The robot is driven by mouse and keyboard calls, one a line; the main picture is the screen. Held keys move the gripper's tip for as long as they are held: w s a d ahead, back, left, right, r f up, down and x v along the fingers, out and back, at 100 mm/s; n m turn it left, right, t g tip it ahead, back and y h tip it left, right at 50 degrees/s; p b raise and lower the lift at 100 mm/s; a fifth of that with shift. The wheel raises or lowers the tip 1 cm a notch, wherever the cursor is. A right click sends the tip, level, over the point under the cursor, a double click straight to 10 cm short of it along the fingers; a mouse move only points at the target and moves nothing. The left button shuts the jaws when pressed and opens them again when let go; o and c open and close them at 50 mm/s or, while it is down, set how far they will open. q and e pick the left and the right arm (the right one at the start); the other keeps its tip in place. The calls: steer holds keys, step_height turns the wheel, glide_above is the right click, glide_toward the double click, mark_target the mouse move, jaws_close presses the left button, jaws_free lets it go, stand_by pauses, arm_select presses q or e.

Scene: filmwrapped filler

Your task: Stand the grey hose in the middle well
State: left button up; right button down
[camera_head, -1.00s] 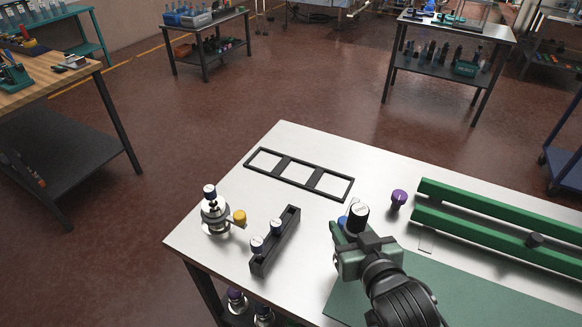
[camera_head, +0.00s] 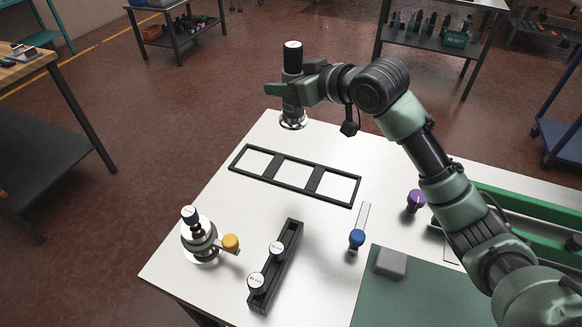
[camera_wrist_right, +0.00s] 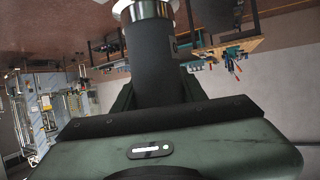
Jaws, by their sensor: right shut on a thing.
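The grey hose (camera_head: 292,58) is a dark upright cylinder with a black, white-labelled top and a pale flared lower end. My right gripper (camera_head: 290,92) is shut around it and holds it up near the far left corner of the white table. In the right wrist view the hose (camera_wrist_right: 153,62) stands between the fingers, its pale flange at the top of the picture. A flat black frame (camera_head: 311,181) with three square openings lies on the table, nearer than the held hose; its middle opening is empty. My left gripper is not in view.
A blue knob (camera_head: 357,238), purple knob (camera_head: 416,199), grey block (camera_head: 391,262) and green rails (camera_head: 530,207) are to the right.

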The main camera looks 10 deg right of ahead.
steer(key=shift+w+d+f+p, duration=0.15)
steer(key=shift+f+p, duration=0.1)
steer(key=shift+f, duration=2.75)
steer(key=shift+w+a+f+p, duration=0.15)
steer(key=shift+f+p, duration=0.1)
steer(key=shift+f, duration=2.7)
steer(key=shift+w+d+f+p, duration=0.15)
steer(key=shift+f+p, duration=0.1)
steer(key=shift+f, duration=2.75)
steer(key=c, duration=0.8)
jaws_free()
steer(key=shift+s+f, duration=0.1)
steer(key=shift+f, duration=0.1)
steer(key=shift+r, duration=0.1)
steer(key=shift+b+v, duration=0.7)
steer(key=shift+v, duration=5.3)
